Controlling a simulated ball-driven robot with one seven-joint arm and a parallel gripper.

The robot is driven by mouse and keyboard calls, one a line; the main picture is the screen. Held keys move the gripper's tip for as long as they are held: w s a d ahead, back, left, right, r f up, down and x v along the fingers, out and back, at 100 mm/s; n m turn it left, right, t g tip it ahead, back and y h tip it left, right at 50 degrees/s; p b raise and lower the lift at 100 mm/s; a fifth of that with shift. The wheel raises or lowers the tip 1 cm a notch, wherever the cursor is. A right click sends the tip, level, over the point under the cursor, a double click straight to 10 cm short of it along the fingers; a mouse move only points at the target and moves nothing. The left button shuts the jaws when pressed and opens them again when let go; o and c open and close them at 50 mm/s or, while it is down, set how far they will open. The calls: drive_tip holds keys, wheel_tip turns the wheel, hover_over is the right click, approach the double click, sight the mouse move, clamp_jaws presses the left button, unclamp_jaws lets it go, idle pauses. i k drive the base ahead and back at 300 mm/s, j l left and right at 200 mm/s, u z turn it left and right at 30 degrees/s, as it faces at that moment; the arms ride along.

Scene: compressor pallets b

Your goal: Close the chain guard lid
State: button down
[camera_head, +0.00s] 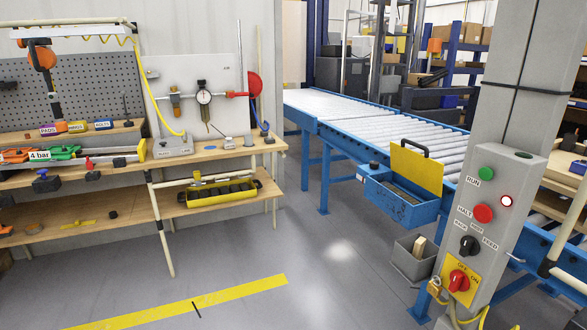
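The chain guard lid (417,170) is a yellow panel with a black handle along its top edge. It stands raised, roughly upright, at the back of a blue chain guard box (401,211) on the side of the roller conveyor. The box is open at the top, and part of its inside shows; its contents are too small to make out. My gripper is not in view.
The roller conveyor (352,118) runs behind the box. A grey control post (487,215) with RUN and HALT buttons stands close on the right. A grey bin (414,260) sits below the box. A wooden workbench (215,152) is on the left. The floor between is clear.

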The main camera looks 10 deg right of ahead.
sight(424, 171)
drive_tip(key=i, duration=0.95)
drive_tip(key=i+z, duration=0.1)
drive_tip(key=i, duration=0.85)
